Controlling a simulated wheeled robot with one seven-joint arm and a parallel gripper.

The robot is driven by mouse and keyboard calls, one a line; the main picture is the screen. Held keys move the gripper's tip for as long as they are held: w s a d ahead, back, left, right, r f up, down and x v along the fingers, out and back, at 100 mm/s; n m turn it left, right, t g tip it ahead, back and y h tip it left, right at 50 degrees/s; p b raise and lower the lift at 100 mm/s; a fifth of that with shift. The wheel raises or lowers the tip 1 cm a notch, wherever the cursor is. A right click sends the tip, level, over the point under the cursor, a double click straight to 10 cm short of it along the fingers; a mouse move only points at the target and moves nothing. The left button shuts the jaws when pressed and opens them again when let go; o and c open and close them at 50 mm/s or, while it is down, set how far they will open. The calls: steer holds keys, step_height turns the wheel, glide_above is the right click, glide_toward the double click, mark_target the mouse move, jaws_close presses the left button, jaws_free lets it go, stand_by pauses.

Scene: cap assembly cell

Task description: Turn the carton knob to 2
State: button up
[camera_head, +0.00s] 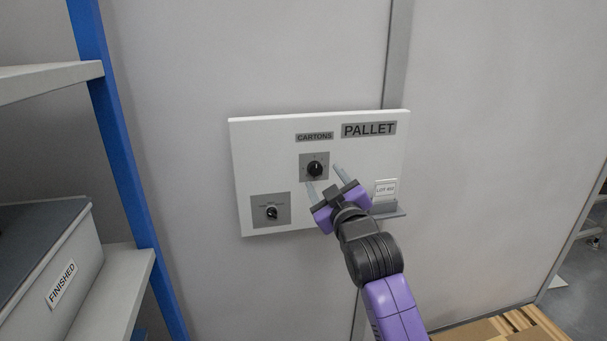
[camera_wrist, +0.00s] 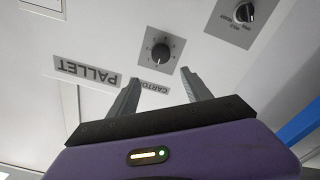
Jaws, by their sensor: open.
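The carton knob (camera_head: 315,168) is a round black dial on a grey square plate below the "CARTONS" label, on a white wall panel (camera_head: 268,150). It also shows in the wrist view (camera_wrist: 161,54), above and between my finger tips. My gripper (camera_head: 324,176) is open and empty in front of the panel, its two grey fingers pointing toward the knob from the lower right. In the wrist view my gripper (camera_wrist: 160,82) has its fingers spread apart, not touching the knob. The number the knob points at is too small to read.
A second black knob (camera_head: 271,212) sits lower left on the panel. A "PALLET" label (camera_head: 369,129) is at upper right, with a "LOT" card (camera_head: 385,188) and small ledge (camera_head: 390,212) below. A blue-post shelf (camera_head: 112,130) with a "FINISHED" bin (camera_head: 45,262) stands left.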

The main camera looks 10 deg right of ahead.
mark_target(316, 171)
steer(key=shift+g, duration=0.3)
steer(key=shift+w+d+f+p, duration=0.15)
steer(key=shift+w+f, duration=0.1)
steer(key=shift+w, duration=1.05)
steer(key=shift+w+a+f+p, duration=0.1)
steer(key=shift+w+f+p, duration=0.15)
steer(key=shift+w, duration=1)
steer(key=shift+w+d+f+p, duration=0.1)
steer(key=shift+w+f, duration=0.15)
steer(key=shift+w, duration=1.05)
jaws_close()
